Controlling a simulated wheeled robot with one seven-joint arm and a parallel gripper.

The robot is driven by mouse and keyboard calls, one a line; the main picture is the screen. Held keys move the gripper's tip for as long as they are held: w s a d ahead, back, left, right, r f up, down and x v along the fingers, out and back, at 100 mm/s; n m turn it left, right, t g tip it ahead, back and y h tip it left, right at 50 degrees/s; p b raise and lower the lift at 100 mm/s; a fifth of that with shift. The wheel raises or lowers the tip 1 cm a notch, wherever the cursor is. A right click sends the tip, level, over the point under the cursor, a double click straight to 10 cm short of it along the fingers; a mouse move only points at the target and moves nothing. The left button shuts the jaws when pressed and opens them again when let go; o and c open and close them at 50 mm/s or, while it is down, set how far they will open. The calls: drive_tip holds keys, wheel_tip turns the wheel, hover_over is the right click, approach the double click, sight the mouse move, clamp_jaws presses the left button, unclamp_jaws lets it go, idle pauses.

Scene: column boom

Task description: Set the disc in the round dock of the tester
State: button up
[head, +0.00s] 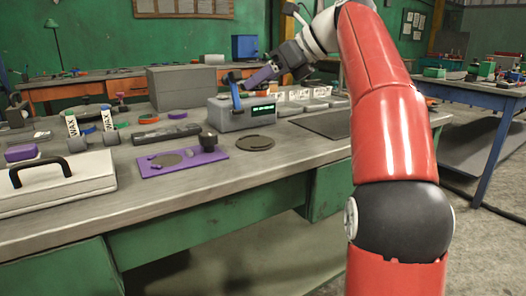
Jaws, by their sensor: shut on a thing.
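My gripper (247,80) reaches in from the upper right, above the tester. It is shut on a blue piece (236,94), which looks like the disc seen nearly edge-on and steeply tilted. The tester (233,120) is a grey box with a lit green display, standing on the workbench. The blue piece overlaps the tester's top left in the picture; I cannot tell whether they touch. I cannot make out the round dock clearly. A flat dark round piece (256,143) lies on the bench in front of the tester.
A purple plate (212,157) with a black knob lies at the bench front. A case with a black handle (60,187) is at left. A dumbbell-like piece, rings and marked cards stand behind. A grey block (180,88) is at the back. A dark mat (325,124) lies right.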

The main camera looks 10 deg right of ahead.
wheel_tip(320, 180, down, 12)
drive_tip(key=b, duration=0.6)
drive_tip(key=shift+r, duration=0.1)
drive_tip(key=o, duration=1.3)
drive_tip(key=shift+f, duration=0.25)
drive_tip(key=shift+o, duration=0.2)
drive_tip(key=shift+s+r, duration=0.1)
drive_tip(key=shift+r, duration=0.15)
drive_tip(key=p+v, duration=0.4)
drive_tip(key=v, duration=0.7)
drive_tip(key=shift+s+d+r, duration=0.2)
drive_tip(key=shift+s+d, duration=0.05)
drive_tip(key=shift+d, duration=0.1)
